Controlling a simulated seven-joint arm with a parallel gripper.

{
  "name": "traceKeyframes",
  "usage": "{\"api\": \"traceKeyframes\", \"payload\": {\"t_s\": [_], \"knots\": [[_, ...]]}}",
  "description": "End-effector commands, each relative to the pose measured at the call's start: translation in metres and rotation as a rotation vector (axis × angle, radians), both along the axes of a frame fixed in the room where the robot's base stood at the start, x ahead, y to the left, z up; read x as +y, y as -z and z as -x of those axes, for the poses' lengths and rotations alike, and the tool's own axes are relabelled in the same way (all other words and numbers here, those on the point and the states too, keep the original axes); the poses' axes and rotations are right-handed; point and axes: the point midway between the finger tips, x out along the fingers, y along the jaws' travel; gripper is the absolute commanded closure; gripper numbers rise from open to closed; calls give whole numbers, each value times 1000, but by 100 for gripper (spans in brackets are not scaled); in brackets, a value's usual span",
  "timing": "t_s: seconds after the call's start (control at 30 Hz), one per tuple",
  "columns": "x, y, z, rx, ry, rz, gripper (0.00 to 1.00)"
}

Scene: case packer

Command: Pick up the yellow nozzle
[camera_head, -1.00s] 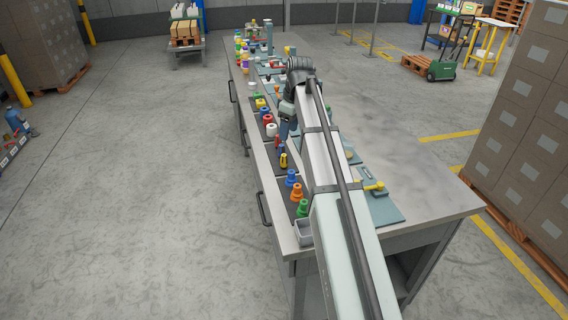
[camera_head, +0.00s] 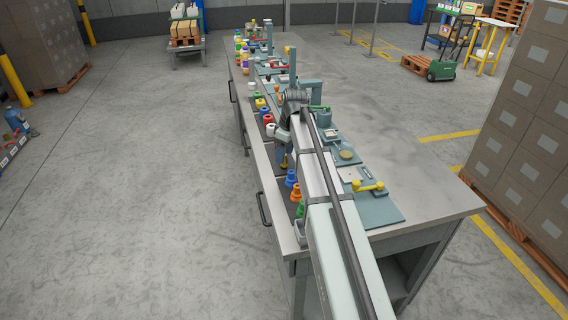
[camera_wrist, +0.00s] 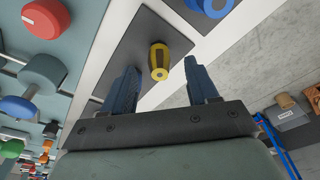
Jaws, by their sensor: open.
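The yellow nozzle (camera_wrist: 158,62), yellow with dark parts, stands on a dark mat (camera_wrist: 128,46) in the wrist view. My gripper (camera_wrist: 161,78) is open and empty, with one blue finger on each side of the picture. The nozzle shows in the gap between the fingers, slightly beyond their tips; no contact is visible. In the head view, a small part of the yellow nozzle (camera_head: 284,161) shows below my wrist, and the rest is hidden by my arm and gripper.
Blue nozzle (camera_head: 291,178), orange nozzle (camera_head: 296,192) and a green one (camera_head: 300,209) stand nearer along the bench's left edge. Coloured caps (camera_head: 267,119) stand beyond my gripper. A blue part (camera_wrist: 210,5) is close by in the wrist view. The bench's right side (camera_head: 400,135) is clear.

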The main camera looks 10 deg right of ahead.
Motion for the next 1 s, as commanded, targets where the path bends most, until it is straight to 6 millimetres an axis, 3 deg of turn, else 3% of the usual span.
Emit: {"api": "traceKeyframes", "payload": {"t_s": [0.2,0.5,1.0], "knots": [[3,28,-3,1,0,1,41],[3,32,-4,-1,0,1,41],[3,32,-4,-1,0,1,89]]}}
